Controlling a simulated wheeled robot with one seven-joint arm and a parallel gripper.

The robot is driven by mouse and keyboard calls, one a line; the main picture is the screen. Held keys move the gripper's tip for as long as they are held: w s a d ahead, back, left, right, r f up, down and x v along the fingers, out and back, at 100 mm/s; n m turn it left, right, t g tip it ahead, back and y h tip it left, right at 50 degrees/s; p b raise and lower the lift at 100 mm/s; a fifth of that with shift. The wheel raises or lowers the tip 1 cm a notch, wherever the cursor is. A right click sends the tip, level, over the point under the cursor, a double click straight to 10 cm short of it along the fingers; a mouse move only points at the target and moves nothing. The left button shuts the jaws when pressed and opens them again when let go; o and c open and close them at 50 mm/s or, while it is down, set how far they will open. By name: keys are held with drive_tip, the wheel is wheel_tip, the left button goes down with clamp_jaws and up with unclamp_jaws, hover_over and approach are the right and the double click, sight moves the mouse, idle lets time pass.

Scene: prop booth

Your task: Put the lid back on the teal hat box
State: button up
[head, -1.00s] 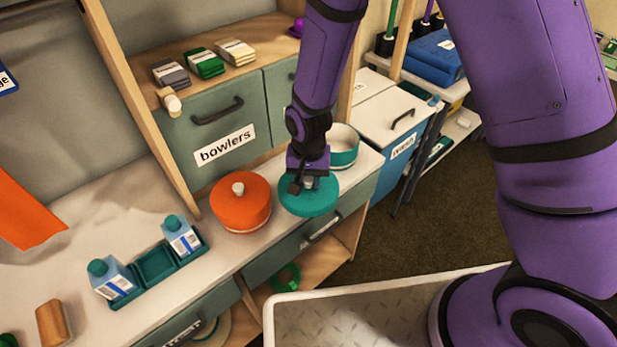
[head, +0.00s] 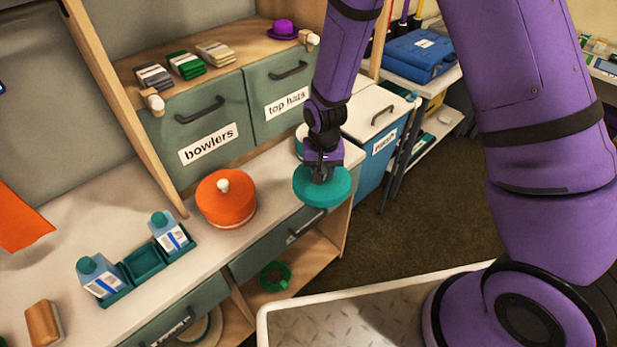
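My gripper (head: 321,174) points down and is shut on the knob of the teal lid (head: 324,190); the fingers hide the knob. The lid is roughly level, over the right front part of the counter, and seems raised off it; the gap beneath is not visible. The teal hat box (head: 301,138) is behind my gripper and wrist at the counter's right end. Only a small piece of its left side shows, so its opening is hidden.
An orange hat box (head: 226,200) with its lid on stands left of the teal lid. Further left is a teal tray (head: 146,261) with two bottles. Drawers labelled bowlers (head: 208,144) and top hats (head: 287,103) rise behind. Floor lies right of the counter.

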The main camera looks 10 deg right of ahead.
drive_tip(key=w+d, duration=0.5)
drive_tip(key=d, duration=0.4)
drive_tip(key=w+d+f+n, duration=0.1)
drive_tip(key=w+d, duration=0.4)
drive_tip(key=d, duration=0.3)
drive_tip(key=shift+d+n, duration=0.3)
drive_tip(key=shift+d, duration=0.1)
drive_tip(key=shift+w+f, duration=0.1)
